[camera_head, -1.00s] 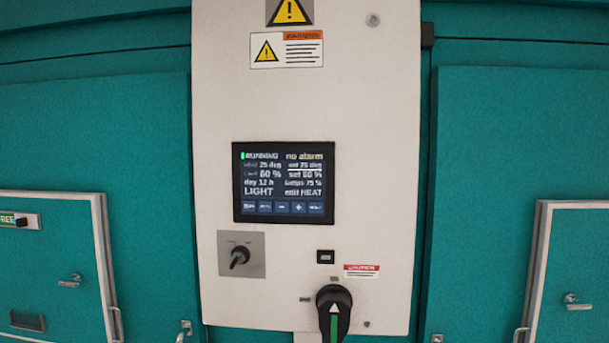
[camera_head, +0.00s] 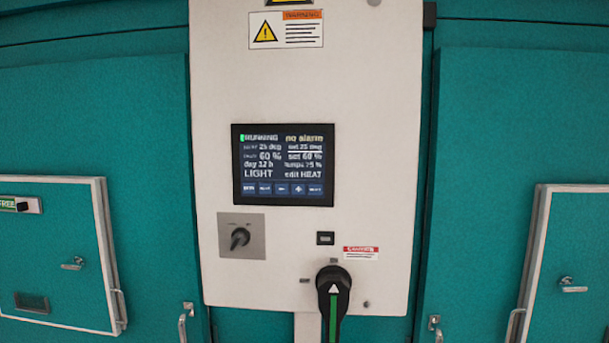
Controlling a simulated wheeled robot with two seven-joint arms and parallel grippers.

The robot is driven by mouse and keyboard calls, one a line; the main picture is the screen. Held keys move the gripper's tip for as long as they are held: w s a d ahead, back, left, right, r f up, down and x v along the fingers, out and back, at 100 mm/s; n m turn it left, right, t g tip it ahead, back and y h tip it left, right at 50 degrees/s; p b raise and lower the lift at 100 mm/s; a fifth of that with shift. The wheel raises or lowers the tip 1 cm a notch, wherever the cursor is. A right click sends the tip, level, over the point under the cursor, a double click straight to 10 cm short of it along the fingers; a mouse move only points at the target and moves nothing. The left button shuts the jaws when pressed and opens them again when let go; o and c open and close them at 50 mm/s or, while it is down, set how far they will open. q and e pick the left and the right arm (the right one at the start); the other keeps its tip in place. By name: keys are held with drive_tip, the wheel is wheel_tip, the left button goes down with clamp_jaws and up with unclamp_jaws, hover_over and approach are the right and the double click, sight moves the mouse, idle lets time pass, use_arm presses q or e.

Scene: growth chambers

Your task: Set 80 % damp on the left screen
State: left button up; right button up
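A dark touch screen (camera_head: 283,165) is mounted on a pale control panel (camera_head: 370,100) in the middle of the head view. It reads RUNNING, no alarm, 25 deg, 60 %, day 12 h, LIGHT on the left. On the right it reads set 25 deg, which is underlined, set 60 %, lamps 75 % and edit HEAT. A row of several blue buttons runs along its bottom; a plus button (camera_head: 298,189) is among them, the other labels are too small to read surely. Neither of my grippers is in view.
Below the screen are a small rotary switch (camera_head: 240,238), a small dark square fitting (camera_head: 325,238) and a large black handle with a green stripe (camera_head: 333,295). Teal doors with pale frames and handles stand at left (camera_head: 60,250) and right (camera_head: 575,260).

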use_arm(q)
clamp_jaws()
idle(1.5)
